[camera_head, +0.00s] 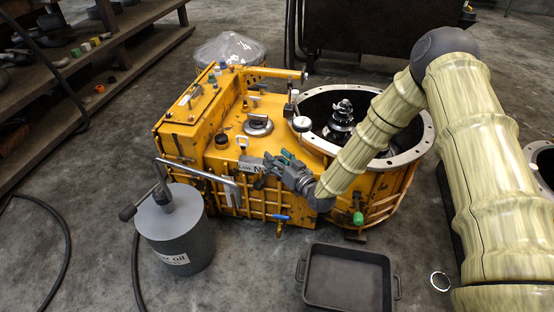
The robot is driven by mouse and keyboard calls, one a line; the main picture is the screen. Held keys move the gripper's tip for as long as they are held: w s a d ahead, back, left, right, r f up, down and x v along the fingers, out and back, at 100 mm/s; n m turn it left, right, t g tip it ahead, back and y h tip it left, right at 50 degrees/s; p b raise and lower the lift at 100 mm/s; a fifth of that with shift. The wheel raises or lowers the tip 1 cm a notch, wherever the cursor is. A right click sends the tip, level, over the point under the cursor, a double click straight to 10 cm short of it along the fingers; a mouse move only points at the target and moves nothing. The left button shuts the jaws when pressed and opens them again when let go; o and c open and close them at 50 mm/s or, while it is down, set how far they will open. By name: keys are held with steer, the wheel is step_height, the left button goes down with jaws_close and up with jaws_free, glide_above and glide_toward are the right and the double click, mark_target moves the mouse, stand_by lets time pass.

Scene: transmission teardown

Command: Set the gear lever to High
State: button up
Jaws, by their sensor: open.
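The yellow transmission housing (222,150) stands on the floor in the middle of the head view. A grey plate marked LOW and N (247,164) is on its front side; the rest of its lettering is hidden behind my gripper. My gripper (266,172) is open at the right part of this plate. The gear lever cannot be told apart clearly from the gripper there, and I cannot tell whether the fingers touch it. A small green part shows at the gripper's upper side.
A grey oil can (179,242) with a pump handle stands front left of the housing. A black tray (347,283) lies on the floor in front. A blue-handled valve (281,218) sticks out below the gripper. A shelf (95,62) stands at the left.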

steer(key=v, duration=1.1)
steer(key=shift+s+d, duration=0.2)
steer(key=shift+s, duration=0.15)
steer(key=s+d+f+m+g+h, duration=0.1)
steer(key=s+d+f+g+h, duration=0.2)
steer(key=s+f, duration=0.5)
steer(key=s+d+f+m+g+h, duration=0.15)
steer(key=s+f+g, duration=0.25)
steer(key=s+f, duration=0.4)
steer(key=s+d+f+m+g+h, duration=0.1)
steer(key=s+d+f+g+h, duration=0.25)
steer(key=s, duration=0.85)
steer(key=s+d+m+g+h, duration=0.15)
steer(key=s+d+g, duration=0.25)
steer(key=s+d, duration=0.55)
step_height(320, 180, up, 29)
steer(key=s+a+n+p, duration=0.1)
steer(key=s+a+p, duration=0.1)
steer(key=p, duration=2.8)
steer(key=shift+s+a+f+h, duration=0.2)
steer(key=shift+a+h, duration=0.15)
